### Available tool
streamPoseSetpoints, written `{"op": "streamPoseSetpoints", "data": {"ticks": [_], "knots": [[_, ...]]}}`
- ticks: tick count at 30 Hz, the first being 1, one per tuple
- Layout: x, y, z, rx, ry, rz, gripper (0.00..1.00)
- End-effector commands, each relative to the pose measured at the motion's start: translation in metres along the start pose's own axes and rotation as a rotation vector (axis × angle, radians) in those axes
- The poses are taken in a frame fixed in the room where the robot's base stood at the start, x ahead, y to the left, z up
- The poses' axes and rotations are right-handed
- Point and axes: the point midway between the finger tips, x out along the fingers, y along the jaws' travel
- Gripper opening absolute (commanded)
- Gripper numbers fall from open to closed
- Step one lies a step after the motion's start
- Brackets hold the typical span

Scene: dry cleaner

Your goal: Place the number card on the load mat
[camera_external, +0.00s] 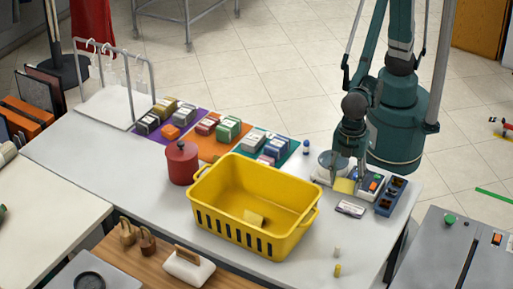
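A small pale yellow card-like piece (254,217) lies inside the yellow basket (257,187); it may be the number card, but no number can be read. Another flat yellow piece (344,186) lies on the table right below my gripper (349,178). My gripper points down over the right end of the table, close to this piece; contact cannot be made out. Its fingers are too small and dark to tell open from shut. A purple mat (199,117), an orange mat (205,154) and a teal mat (291,148) lie along the back edge, bearing bundles. Which is the load mat cannot be told.
A red canister (182,163) stands left of the basket. A round scale-like device (331,166), a blue box with dark slots (391,197) and a white tag (350,209) crowd around my gripper. Small bottles (337,269) stand near the front right.

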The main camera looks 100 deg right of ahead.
Motion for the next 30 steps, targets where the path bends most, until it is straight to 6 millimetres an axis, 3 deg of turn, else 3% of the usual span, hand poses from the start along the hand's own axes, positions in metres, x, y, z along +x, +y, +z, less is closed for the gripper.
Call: {"op": "streamPoseSetpoints", "data": {"ticks": [12, 23, 30], "knots": [[-0.065, 0.000, 0.001, 0.000, 0.000, 0.000, 0.41], [-0.064, 0.055, -0.012, 0.078, 0.000, 0.000, 0.41], [-0.065, 0.111, -0.019, 0.156, 0.000, 0.000, 0.41]]}}
